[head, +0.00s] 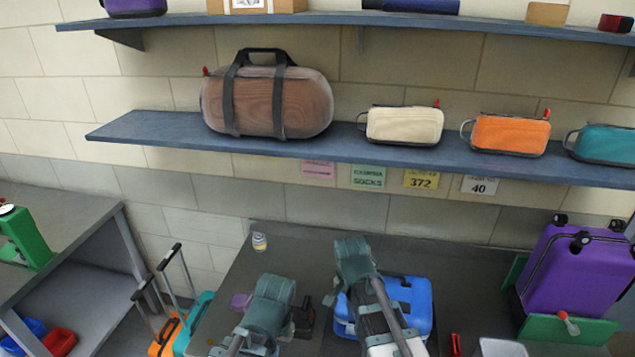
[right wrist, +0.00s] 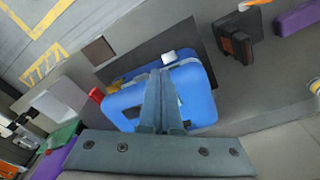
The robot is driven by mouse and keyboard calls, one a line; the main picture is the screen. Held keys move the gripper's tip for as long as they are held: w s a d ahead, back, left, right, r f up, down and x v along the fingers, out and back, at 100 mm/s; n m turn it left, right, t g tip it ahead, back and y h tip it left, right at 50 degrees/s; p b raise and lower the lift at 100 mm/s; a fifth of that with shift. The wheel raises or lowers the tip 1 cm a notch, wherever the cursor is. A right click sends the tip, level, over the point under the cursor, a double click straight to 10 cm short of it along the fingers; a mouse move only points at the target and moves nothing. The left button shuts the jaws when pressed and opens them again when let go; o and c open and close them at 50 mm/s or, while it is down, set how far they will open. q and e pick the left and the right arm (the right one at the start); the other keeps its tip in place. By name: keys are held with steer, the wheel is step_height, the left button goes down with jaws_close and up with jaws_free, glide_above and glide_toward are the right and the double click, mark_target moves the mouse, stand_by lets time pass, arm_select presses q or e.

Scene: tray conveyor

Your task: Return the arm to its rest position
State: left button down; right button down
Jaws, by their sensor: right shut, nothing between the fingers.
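My right gripper (right wrist: 160,85) shows in the right wrist view with its two fingers together and nothing between them. It is over the blue suitcase (right wrist: 205,92), which lies on the dark counter. The blue suitcase also shows in the head view (head: 415,305), partly hidden behind my right arm (head: 355,262). In the head view both my arms reach up from the bottom edge, bent, above the counter. My left arm (head: 268,298) is to the left of the right one; I cannot make out its gripper fingers.
A purple suitcase (head: 560,265) stands on the counter at right, by a green tray (head: 545,328). Bags, including a brown duffel (head: 310,100), stand on the blue wall shelf (head: 170,130). A black and orange item (right wrist: 238,45) lies near the blue suitcase.

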steer(key=s+a+f+n+b, duration=0.6)
steer(key=s+n, duration=0.4)
steer(key=n, duration=0.4)
steer(key=shift+s+a+f+g+b, duration=0.3)
steer(key=shift+s+a+f+b, duration=0.15)
steer(key=shift+a, duration=0.7)
steer(key=w+d+r+m+p, duration=0.1)
steer(key=w+d+m, duration=0.3)
steer(key=w+m, duration=0.2)
steer(key=w+d+r+m+t+p, duration=0.1)
steer(key=w+d+m, duration=0.3)
steer(key=w+m, duration=0.3)
steer(key=shift+w+d+m, duration=0.2)
steer(key=shift+d+m, duration=0.15)
steer(key=shift+m, duration=0.25)
steer(key=shift+f, duration=0.25)
